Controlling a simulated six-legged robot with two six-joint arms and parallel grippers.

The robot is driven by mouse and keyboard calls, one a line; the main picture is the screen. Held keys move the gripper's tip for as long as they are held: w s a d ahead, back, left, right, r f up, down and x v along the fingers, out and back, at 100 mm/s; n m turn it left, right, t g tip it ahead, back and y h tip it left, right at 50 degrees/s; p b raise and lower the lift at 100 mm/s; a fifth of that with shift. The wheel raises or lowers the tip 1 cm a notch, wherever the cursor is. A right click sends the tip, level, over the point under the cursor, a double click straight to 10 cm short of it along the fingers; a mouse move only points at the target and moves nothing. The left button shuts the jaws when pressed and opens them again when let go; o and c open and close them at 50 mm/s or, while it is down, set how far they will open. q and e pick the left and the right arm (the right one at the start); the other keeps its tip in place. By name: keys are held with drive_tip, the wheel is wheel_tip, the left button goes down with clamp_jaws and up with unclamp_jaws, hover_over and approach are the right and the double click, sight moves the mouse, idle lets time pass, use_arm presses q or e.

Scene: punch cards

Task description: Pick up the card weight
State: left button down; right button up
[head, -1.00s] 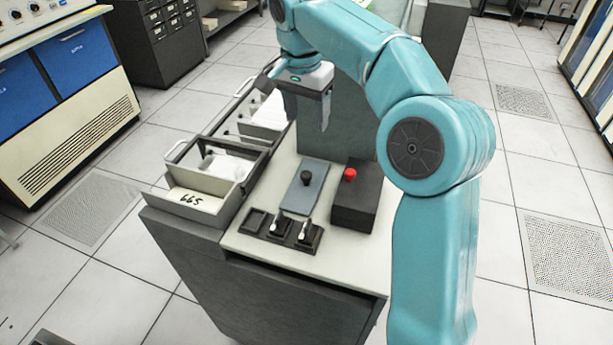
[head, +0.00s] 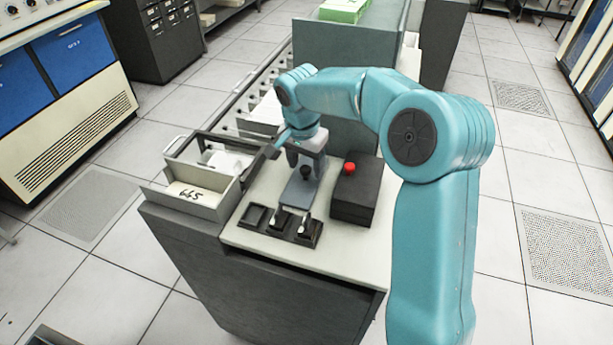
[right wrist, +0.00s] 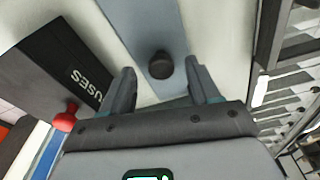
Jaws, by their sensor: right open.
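The card weight (head: 298,197) is a flat blue-grey plate with a round black knob, lying on the pale top of the cabinet. It also shows in the right wrist view (right wrist: 150,28), where the black knob appears between the finger ends. My right gripper (head: 305,164) is open and empty, pointing down over the card weight, with its fingers on either side of the knob. In the right wrist view my right gripper (right wrist: 160,70) shows both fingers apart. I cannot tell exactly how far above the plate the fingertips are. My left gripper is not in view.
A black box with a red button (head: 350,168) stands just right of the weight. A grey upright panel (head: 345,45) rises behind.

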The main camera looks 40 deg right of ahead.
drive_tip(key=shift+w+a+f, duration=0.1)
drive_tip(key=shift+a+f, duration=0.1)
drive_tip(key=shift+f, duration=0.05)
drive_tip(key=shift+d, duration=0.15)
drive_tip(key=c, duration=0.8)
clamp_jaws()
